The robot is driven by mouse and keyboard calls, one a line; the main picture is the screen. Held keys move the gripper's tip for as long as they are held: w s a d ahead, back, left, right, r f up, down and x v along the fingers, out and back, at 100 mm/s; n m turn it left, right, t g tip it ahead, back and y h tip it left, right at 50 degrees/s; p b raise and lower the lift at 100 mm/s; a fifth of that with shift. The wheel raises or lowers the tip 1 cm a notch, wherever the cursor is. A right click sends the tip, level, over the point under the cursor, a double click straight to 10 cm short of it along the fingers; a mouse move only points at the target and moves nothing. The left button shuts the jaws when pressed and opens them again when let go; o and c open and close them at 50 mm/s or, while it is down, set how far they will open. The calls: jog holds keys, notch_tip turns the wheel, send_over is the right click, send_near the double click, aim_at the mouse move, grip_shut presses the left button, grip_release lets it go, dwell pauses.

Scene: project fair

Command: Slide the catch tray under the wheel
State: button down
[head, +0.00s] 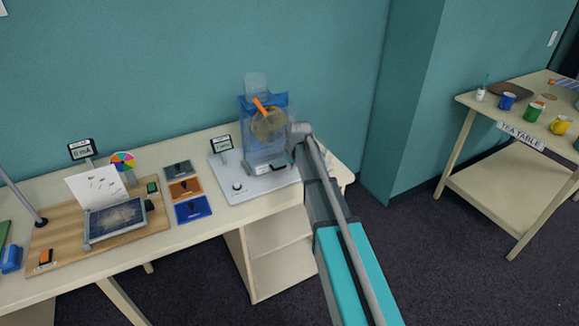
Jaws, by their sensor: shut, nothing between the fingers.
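The wheel (268,124) is a round brownish disc inside a clear, blue-tinted housing on the stand at the back of the table. An orange piece (259,104) slants across its top left. Below the wheel, at the foot of the housing, is a pale tray-like part (258,170) with a dark handle-like piece (279,167) at its front right. It looks like the catch tray, but I cannot tell how far in it sits. My arm reaches up from the lower right and its wrist end overlaps the housing's right side. My gripper's fingers are hidden.
The wheel stand is on a pale base plate (228,187) with a knob and a small display. To its left lie several coloured cards (186,189) and a wooden board (60,229) with a dark panel. A tea table (470,100) with mugs stands at the right.

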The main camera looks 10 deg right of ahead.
jog(key=shift+p+v, duration=1.85)
jog(key=shift+v, duration=0.4)
jog(key=s+m+g+h, duration=0.1)
jog(key=s+m+g, duration=0.2)
jog(key=s, duration=2.5)
jog(key=shift+s+d+f+m, duration=0.3)
jog(key=shift+d+f, duration=0.1)
jog(key=shift+d, duration=0.05)
